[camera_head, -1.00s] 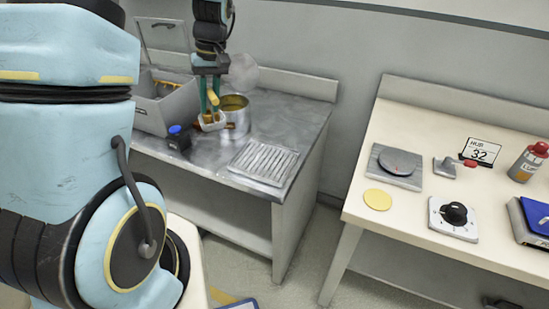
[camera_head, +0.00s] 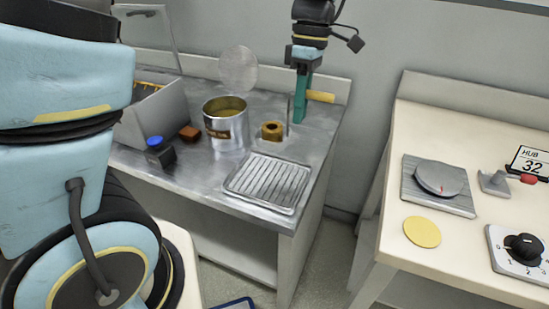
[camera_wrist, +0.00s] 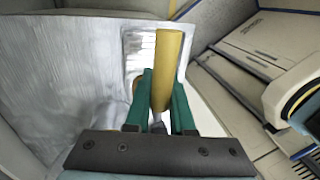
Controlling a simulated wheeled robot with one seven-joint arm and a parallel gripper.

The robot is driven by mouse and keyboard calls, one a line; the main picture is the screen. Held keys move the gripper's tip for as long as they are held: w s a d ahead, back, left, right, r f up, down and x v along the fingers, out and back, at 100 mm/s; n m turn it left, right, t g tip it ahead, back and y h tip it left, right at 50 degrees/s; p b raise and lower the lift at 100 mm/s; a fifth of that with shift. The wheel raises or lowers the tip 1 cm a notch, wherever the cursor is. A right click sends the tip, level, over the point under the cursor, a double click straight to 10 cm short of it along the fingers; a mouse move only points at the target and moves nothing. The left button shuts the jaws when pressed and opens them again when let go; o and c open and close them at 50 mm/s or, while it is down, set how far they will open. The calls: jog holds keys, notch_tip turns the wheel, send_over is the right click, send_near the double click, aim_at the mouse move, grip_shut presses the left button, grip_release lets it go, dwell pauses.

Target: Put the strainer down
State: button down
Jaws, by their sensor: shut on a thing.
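My gripper (camera_head: 301,104) is shut on the strainer's yellow handle (camera_head: 320,96), above the right back part of the metal bench. The handle also shows between my green fingers in the wrist view (camera_wrist: 168,70). The strainer's basket is hard to make out; a faint see-through shape shows just left of my fingers. A brownish-gold ring-like piece (camera_head: 272,130) appears there, and I cannot tell whether it is in the basket. The ribbed draining rack (camera_head: 268,183) lies at the bench's front right, in front of and below my gripper.
An open metal can (camera_head: 226,128) with a raised round lid (camera_head: 238,68) stands left of my gripper. A brown block (camera_head: 190,133), a dark blue-capped bottle (camera_head: 158,151) and a grey bin (camera_head: 158,115) are farther left. A gap separates the cream table (camera_head: 450,245) on the right.

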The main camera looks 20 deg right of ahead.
notch_tip(320, 180, down, 9)
jog(key=shift+f+p, duration=0.2)
jog(key=shift+p, duration=0.2)
jog(key=shift+f, duration=0.1)
jog(key=c, duration=0.8)
grip_release()
jog(key=shift+o, duration=0.2)
